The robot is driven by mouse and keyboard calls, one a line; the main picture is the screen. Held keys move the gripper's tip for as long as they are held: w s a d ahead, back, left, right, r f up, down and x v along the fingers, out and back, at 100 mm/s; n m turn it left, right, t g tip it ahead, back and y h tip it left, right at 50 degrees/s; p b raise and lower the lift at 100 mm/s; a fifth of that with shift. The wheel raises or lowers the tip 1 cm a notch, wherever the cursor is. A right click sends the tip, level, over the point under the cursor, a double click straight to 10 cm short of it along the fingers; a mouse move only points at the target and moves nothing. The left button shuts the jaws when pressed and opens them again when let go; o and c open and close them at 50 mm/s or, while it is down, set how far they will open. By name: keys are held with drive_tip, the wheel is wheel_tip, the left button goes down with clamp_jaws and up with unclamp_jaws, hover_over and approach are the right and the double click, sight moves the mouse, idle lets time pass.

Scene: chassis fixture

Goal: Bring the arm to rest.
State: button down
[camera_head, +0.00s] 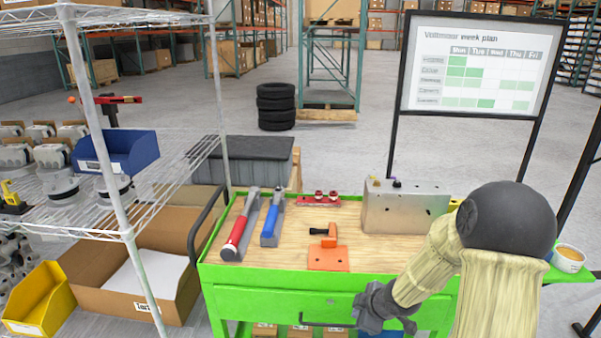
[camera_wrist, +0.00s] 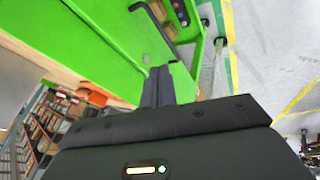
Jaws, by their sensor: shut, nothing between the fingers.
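My gripper (camera_head: 372,306) hangs in front of the green cart (camera_head: 250,297), near the black drawer handle (camera_head: 312,323). My arm folds down to it from the right side of the picture. In the wrist view my two dark fingers (camera_wrist: 158,78) are together and empty, pointing along the cart's green front. I cannot tell how wide the gap to the cart is.
A wire shelf (camera_head: 110,235) stands left. A white bowl (camera_head: 568,259) sits right.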

drive_tip(key=s+a+r+m+g+h, duration=0.15)
drive_tip(key=s+r+m, duration=0.25)
drive_tip(key=s+m, duration=0.4)
drive_tip(key=s+r+m+g+h, duration=0.1)
drive_tip(key=s+r+m+g, duration=0.1)
drive_tip(key=s+r+m, duration=0.6)
wheel_tip(320, 180, up, 13)
drive_tip(key=s+n+p, duration=0.1)
drive_tip(key=n+p, duration=0.1)
drive_tip(key=p, duration=1.4)
drive_tip(key=shift+s+p, duration=0.25)
drive_tip(key=shift+p, duration=0.15)
